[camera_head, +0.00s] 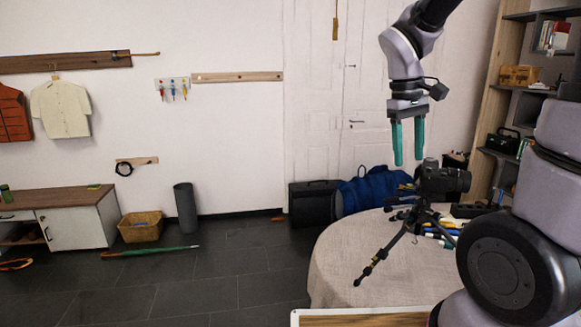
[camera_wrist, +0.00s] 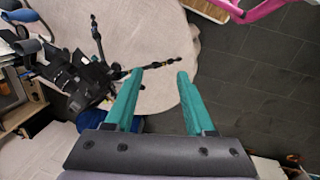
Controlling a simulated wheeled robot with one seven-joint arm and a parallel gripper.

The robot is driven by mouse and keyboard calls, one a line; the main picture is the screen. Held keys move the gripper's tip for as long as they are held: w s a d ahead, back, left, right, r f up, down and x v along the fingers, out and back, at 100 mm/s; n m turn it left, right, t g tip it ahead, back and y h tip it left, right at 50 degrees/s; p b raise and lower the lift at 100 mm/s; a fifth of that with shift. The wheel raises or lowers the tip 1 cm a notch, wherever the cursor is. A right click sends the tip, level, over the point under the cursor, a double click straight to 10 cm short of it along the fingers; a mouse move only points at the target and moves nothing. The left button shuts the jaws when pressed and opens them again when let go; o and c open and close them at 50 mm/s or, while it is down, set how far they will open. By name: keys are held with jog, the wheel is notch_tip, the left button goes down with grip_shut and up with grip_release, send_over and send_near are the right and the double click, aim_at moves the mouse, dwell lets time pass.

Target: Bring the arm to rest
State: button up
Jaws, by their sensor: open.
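My gripper (camera_head: 408,162) has two teal fingers pointing down. It is open, with nothing between the fingers. In the head view it hangs above the round table, just left of and above a black camera (camera_head: 446,180). The camera sits on a small black tripod (camera_head: 400,238) with spread legs on the table (camera_head: 345,262). In the wrist view my gripper (camera_wrist: 162,70) shows with its fingers apart, and the tripod (camera_wrist: 97,45) lies to their left. Part of the camera is hard to make out there.
Markers and dark items lie on the table behind the tripod. A shelf (camera_head: 500,95) stands at the right. A blue bag (camera_head: 372,190) and a black case (camera_head: 312,204) stand by the door. The floor (camera_head: 220,275) left of the table is mostly free.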

jog(key=s+a+r+m+t+y, duration=0.1)
jog(key=s+r+m+t+y, duration=0.3)
jog(key=s+r+m+t, duration=0.3)
notch_tip(320, 180, up, 4)
jog(key=shift+s+a+f, duration=0.15)
jog(key=shift+s+a, duration=0.15)
jog(key=shift+s, duration=0.2)
jog(key=shift+d, duration=0.1)
dwell(0.5)
